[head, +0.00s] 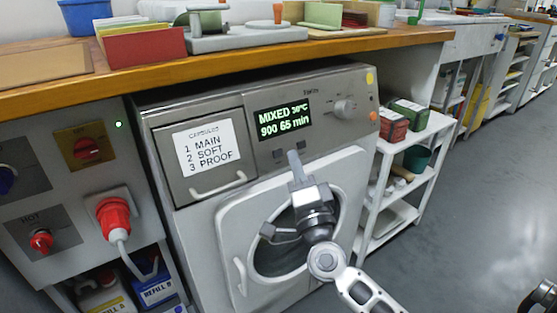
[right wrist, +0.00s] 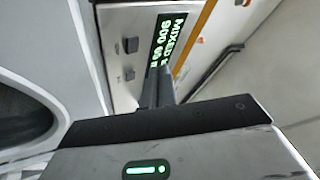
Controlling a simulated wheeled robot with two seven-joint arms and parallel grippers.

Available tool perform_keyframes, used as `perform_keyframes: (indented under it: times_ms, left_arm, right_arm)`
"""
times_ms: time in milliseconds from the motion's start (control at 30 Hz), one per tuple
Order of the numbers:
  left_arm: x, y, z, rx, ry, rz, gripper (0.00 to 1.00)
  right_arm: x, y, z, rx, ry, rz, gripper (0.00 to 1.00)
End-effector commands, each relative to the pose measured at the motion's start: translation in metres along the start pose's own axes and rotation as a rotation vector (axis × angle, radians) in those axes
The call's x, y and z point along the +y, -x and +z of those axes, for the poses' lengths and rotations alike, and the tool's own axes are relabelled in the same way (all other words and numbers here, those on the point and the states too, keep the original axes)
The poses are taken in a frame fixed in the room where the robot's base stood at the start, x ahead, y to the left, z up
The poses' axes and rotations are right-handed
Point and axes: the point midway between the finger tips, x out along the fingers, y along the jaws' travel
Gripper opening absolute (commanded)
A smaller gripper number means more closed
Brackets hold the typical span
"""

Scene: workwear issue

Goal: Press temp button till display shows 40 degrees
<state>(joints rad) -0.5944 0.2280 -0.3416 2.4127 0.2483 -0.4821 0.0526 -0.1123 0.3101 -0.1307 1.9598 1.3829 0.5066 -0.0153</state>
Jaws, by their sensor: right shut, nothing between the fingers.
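The washing machine (head: 215,190) has a lit display (head: 282,119) with green text. It reads MIXED, a temperature that looks like 30°C, 900 and 65 min. Small dark buttons (head: 278,154) sit in a row under the display; none has a label I can read. My right gripper (head: 295,157) is shut and empty, its fingertips just below the button row. In the right wrist view its fingers (right wrist: 165,85) point at the panel beside two square buttons (right wrist: 131,45) and cover part of the display (right wrist: 164,50). Contact with a button cannot be told. My left gripper is not in view.
A round knob (head: 343,108) is right of the display. The detergent drawer (head: 205,150) is on the left, the round door (head: 285,235) below. A wooden counter (head: 400,40) overhangs the machine.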

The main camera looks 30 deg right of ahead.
Motion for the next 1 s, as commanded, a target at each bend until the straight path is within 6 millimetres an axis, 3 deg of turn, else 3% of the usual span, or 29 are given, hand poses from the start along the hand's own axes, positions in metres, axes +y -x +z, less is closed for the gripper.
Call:
perform_keyframes:
  times_ms: [300, 1000]
  left_arm:
    - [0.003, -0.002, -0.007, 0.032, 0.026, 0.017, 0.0]
    - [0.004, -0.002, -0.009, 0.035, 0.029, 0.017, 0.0]
  right_arm:
    - [0.013, -0.017, 0.013, -0.001, -0.002, 0.0, 0.0]
    - [0.013, -0.018, 0.014, -0.001, -0.001, 0.001, 0.0]
